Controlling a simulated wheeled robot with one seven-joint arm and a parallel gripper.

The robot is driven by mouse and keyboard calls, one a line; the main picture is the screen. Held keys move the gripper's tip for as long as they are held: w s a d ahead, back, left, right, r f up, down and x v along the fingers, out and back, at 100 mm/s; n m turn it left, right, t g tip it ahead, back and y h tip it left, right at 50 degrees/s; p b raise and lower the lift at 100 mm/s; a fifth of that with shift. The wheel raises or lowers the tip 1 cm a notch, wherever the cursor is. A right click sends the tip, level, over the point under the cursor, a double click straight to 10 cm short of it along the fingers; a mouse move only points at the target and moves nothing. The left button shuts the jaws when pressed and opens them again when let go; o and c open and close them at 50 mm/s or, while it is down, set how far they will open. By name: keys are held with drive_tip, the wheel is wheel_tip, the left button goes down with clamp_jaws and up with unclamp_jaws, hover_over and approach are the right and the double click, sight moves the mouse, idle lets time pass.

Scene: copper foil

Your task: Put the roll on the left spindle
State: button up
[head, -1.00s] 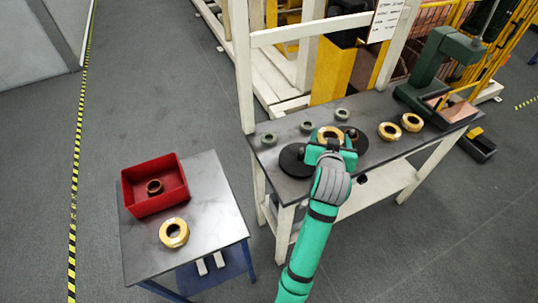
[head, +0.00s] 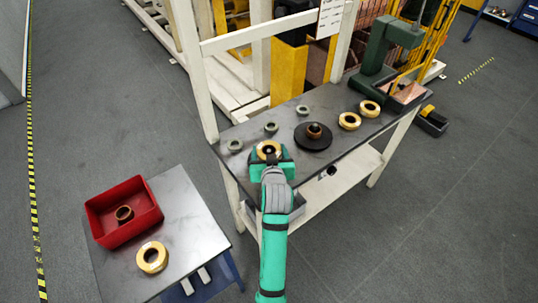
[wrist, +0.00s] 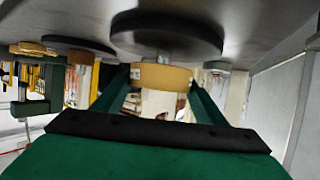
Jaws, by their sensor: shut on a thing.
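A gold roll (head: 268,151) is held level in my gripper (head: 270,167), which is shut on its sides. The wrist view looks inverted, with the bench top at the top. There the roll (wrist: 160,76) sits between the fingers (wrist: 161,82), close to the left spindle's black disc (wrist: 165,32). A short grey post shows between disc and roll, and a gap remains there. Whether the post is inside the roll's hole, I cannot tell. In the head view my gripper hides the left spindle. The right spindle's disc (head: 313,144) carries a copper-coloured core (head: 314,131).
Two gold rolls (head: 349,121) (head: 370,109) and several small grey rings (head: 271,127) lie on the bench. A green press (head: 376,60) stands at its right end. The side table (head: 195,235) holds a red bin (head: 103,237) with a copper core and another gold roll (head: 152,257).

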drive_tip(key=shift+f, duration=0.95)
drive_tip(key=shift+f, duration=0.15)
drive_tip(key=o, duration=1.1)
drive_tip(key=shift+s+r, duration=0.2)
drive_tip(key=shift+r, duration=0.05)
drive_tip(key=v, duration=1.1)
drive_tip(key=shift+s+r, duration=0.15)
drive_tip(key=shift+s, duration=0.1)
